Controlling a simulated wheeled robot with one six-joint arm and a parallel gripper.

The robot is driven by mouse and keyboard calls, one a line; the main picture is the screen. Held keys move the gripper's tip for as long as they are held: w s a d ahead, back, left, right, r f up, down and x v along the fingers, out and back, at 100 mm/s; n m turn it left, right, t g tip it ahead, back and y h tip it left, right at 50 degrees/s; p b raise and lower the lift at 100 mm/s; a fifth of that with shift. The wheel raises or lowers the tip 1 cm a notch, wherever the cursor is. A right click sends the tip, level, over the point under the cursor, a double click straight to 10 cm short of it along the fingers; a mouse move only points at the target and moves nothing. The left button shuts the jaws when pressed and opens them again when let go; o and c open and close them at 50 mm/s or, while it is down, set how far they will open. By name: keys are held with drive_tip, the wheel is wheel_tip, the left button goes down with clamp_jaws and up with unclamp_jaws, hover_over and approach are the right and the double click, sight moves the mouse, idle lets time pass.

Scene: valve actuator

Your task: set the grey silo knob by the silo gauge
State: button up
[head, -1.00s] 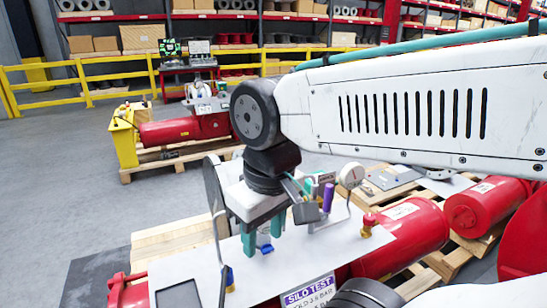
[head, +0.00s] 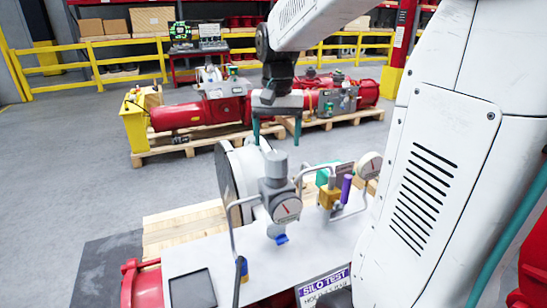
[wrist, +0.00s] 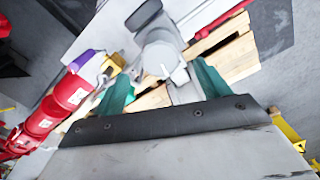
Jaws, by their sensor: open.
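The grey silo knob (head: 275,162) tops a grey regulator body on the white panel, in the middle of the head view. The silo gauge (head: 287,209), a round white dial with a red needle, faces forward just below it. My gripper (head: 277,141) is open and empty above the knob, its teal fingers pointing down, one to each side. In the wrist view the knob (wrist: 160,56) shows its round top with a pale mark, between and beyond the open fingers of my gripper (wrist: 161,72). I see no contact with it.
A purple knob (head: 346,187) and a second gauge (head: 370,165) stand to the right on bent pipes. A large round grey disc (head: 243,178) is close behind the regulator at left. A "SILO TEST" sign (head: 325,287) is at the front. Pallets with red cylinders lie behind.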

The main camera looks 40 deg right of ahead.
sight(277, 154)
wheel_tip(277, 154, down, 6)
drive_tip(key=shift+f, duration=0.1)
drive_tip(key=c, duration=1)
